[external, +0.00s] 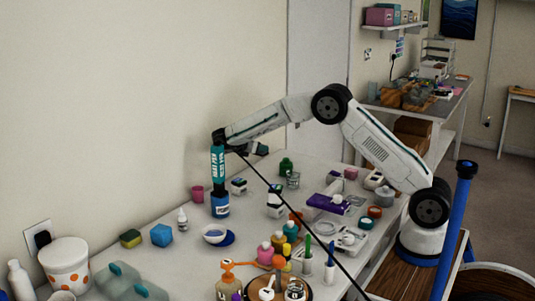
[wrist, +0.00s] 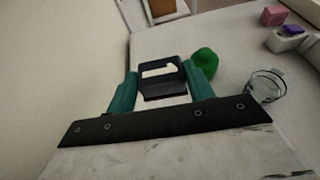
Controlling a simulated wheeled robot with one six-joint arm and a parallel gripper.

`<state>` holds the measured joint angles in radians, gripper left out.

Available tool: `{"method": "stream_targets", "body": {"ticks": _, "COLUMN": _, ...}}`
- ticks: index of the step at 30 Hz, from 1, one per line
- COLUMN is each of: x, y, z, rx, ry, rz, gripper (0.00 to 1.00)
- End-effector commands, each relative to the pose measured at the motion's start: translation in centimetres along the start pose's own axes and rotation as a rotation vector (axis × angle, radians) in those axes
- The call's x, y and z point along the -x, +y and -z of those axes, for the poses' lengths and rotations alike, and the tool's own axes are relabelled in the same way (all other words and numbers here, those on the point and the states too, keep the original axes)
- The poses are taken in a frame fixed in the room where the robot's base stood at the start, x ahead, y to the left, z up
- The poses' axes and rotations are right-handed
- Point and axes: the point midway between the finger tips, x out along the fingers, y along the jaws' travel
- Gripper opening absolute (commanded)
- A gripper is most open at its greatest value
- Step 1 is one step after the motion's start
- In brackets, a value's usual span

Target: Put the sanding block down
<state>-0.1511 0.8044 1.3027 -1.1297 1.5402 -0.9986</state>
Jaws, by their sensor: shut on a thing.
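My gripper (wrist: 161,80) is shut on a small dark block with a white patch, which I take to be the sanding block (wrist: 164,88). The block sits between the two teal fingers in the wrist view, its near side facing me. In the external view my gripper (external: 261,149) is small, dark and partly hidden at the end of the arm, near the wall over the back of the table (external: 185,255). The block cannot be made out clearly there. I cannot tell whether its underside touches the table.
Several bottles and tubs crowd the table's front.

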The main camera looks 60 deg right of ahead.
Motion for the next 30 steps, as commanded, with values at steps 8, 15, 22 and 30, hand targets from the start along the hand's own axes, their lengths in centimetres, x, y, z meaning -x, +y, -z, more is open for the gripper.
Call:
{"method": "stream_targets", "body": {"ticks": 8, "x": -8.2, "y": -9.6, "z": -2.7, "rx": -0.109, "ry": -0.001, "rz": 0.274, "gripper": 0.29}}
{"method": "stream_targets", "body": {"ticks": 15, "x": -13.6, "y": -20.7, "z": -4.0, "rx": -0.229, "ry": -0.001, "rz": 0.563, "gripper": 0.29}}
{"method": "stream_targets", "body": {"ticks": 22, "x": -15.9, "y": -30.5, "z": -3.4, "rx": -0.401, "ry": -0.001, "rz": 0.984, "gripper": 0.29}}
{"method": "stream_targets", "body": {"ticks": 30, "x": -14.6, "y": -35.1, "z": -2.1, "rx": -0.622, "ry": -0.002, "rz": 1.510, "gripper": 0.29}}
